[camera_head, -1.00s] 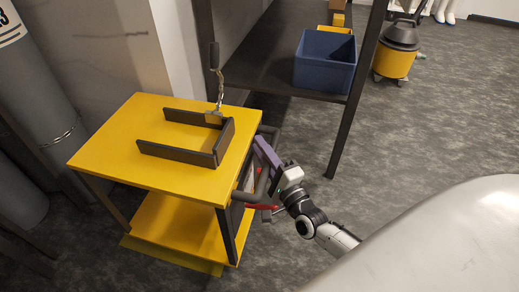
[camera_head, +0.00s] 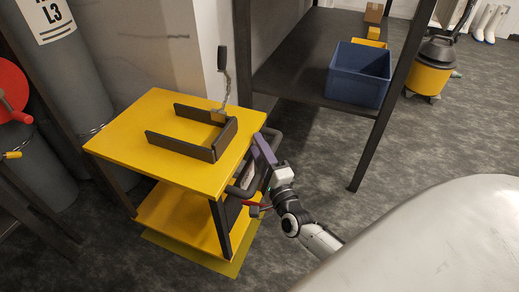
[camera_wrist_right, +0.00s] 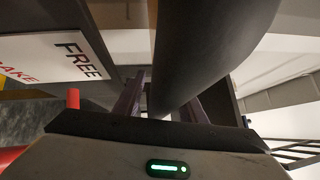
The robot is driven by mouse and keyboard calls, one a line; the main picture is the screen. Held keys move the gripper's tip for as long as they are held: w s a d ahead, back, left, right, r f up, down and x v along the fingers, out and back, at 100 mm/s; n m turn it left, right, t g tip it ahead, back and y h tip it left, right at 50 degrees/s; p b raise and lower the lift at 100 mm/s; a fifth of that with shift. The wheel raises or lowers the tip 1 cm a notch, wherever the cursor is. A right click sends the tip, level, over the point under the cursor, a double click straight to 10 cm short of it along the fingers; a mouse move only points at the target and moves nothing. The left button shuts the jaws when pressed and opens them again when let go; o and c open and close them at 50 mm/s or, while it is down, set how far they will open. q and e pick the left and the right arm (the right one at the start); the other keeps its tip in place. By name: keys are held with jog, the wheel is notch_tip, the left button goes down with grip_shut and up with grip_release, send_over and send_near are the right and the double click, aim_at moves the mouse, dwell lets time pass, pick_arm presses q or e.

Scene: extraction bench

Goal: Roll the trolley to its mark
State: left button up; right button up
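The yellow trolley (camera_head: 185,112) stands left of centre in the head view, with a yellow lower shelf (camera_head: 172,218). Its dark handle (camera_head: 236,190) is on its right side. My right gripper (camera_head: 266,158) is at this handle. In the right wrist view the dark handle bar (camera_wrist_right: 205,45) runs between the two fingers (camera_wrist_right: 160,100), which look closed around it. A yellow-olive floor mark (camera_head: 190,257) shows under the trolley, along its front and right edges; the rest is hidden. A red lever (camera_head: 252,204) is below the handle. My left gripper is not in view.
Grey cylinders (camera_head: 55,80) stand close on the left, near a red disc (camera_head: 12,90). A dark shelf rack (camera_head: 290,75) with a blue bin (camera_head: 358,72) is behind to the right. A sign reading "FREE" (camera_wrist_right: 60,52) shows by the handle.

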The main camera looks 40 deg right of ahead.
jog(key=shift+s, duration=0.1)
